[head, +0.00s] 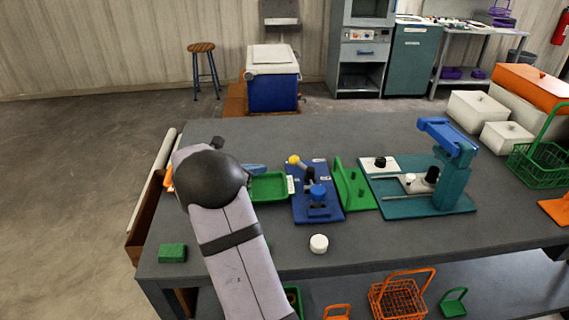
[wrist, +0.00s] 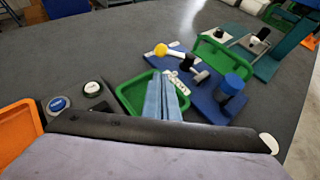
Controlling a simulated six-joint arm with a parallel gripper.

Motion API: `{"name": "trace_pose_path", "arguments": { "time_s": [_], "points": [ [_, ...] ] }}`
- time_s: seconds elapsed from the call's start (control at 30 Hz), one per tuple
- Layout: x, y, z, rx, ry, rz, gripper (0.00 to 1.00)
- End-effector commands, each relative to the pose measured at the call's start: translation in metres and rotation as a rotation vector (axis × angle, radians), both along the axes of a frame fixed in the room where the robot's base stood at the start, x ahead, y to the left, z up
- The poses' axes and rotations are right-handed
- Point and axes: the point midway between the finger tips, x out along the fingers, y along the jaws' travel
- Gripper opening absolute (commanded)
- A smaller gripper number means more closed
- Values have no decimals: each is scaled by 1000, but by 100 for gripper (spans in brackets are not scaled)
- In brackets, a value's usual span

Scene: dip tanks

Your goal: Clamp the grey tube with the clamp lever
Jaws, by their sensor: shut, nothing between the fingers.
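The clamp fixture is a blue base plate (head: 330,208) in the middle of the table. A lever with a yellow knob (head: 293,160) rises at its far left corner; the knob also shows in the wrist view (wrist: 161,50). A short grey tube (wrist: 200,75) lies near the black part beside the lever. I cannot tell whether the lever presses on it. A blue cylinder (wrist: 234,84) stands at the plate's near side. My gripper (head: 258,169) is shut and empty, its light-blue fingers (wrist: 162,92) over the green tray, left of the plate and apart from the lever.
The green tray (head: 268,198) lies left of the plate. A green bracket (head: 350,185) and a teal press (head: 452,185) stand to the right. A white round piece (head: 319,243) and a green block (head: 172,253) sit in front. An orange tray (wrist: 15,135) is at wrist-view left.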

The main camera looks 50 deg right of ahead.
Motion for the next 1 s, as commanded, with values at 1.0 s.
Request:
{"name": "trace_pose_path", "arguments": {
  "time_s": [1.0],
  "points": [
    [1,-100,-46,2,1,-2,0]
  ]
}}
